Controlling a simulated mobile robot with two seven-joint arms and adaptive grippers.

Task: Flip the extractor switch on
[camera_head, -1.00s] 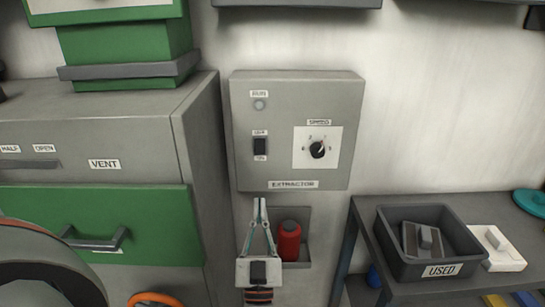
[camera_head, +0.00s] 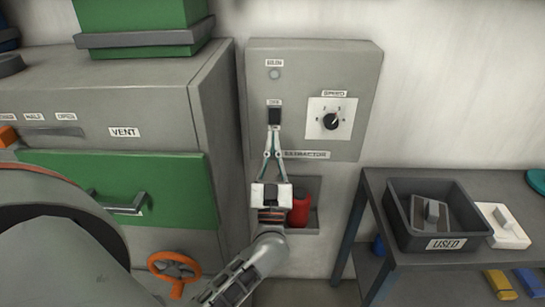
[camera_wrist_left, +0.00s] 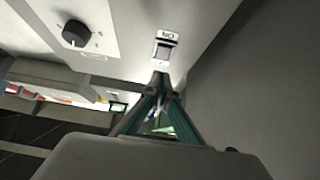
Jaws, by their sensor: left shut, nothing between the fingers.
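The extractor panel (camera_head: 352,75) is a grey box on the wall with a round lamp at upper left and a speed dial (camera_head: 331,121) at right. The black extractor switch (camera_head: 274,116) sits on its left side under a small label. My left gripper (camera_head: 273,132) is shut and empty, its fingertips at the lower edge of the switch; I cannot tell whether they touch. In the left wrist view the switch (camera_wrist_left: 164,51) shows just beyond the closed fingertips (camera_wrist_left: 161,76). The lamp (camera_head: 274,75) looks grey and unlit. My right gripper is out of view.
A red bottle-like object (camera_head: 300,209) stands in a recess below the panel, behind my gripper. A cabinet with a green drawer (camera_head: 180,190) is at left, with an orange wheel (camera_head: 174,268) below. A dark bin labelled USED (camera_head: 446,244) stands on the right-hand bench.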

